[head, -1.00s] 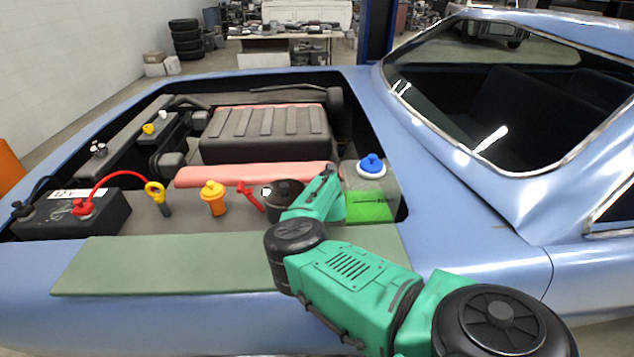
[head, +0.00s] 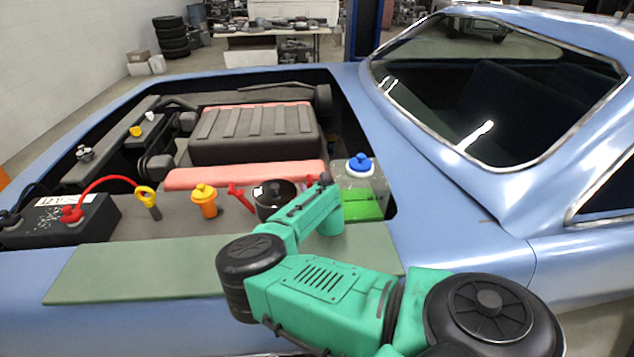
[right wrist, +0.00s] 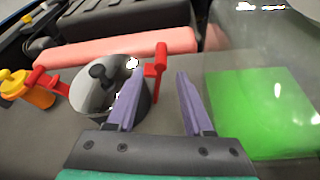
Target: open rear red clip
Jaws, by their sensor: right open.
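A dark round canister (head: 268,194) with a shiny top stands in the engine bay; it also shows in the right wrist view (right wrist: 88,92). A red clip (head: 238,194) sticks out tilted on its left side, also in the right wrist view (right wrist: 48,82). A second red clip (right wrist: 158,68) stands upright on its right side and is hidden by my arm in the head view. My right gripper (right wrist: 160,82) is open, its fingers either side of this clip in the picture; contact cannot be told. My left gripper is not in view.
A clear tank with green liquid (right wrist: 262,112) and a blue cap (head: 359,163) is close to the right. An orange-yellow cap (head: 205,200), a yellow pull ring (head: 147,195) and a battery (head: 95,218) lie left. A green mat (head: 140,268) covers the front edge.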

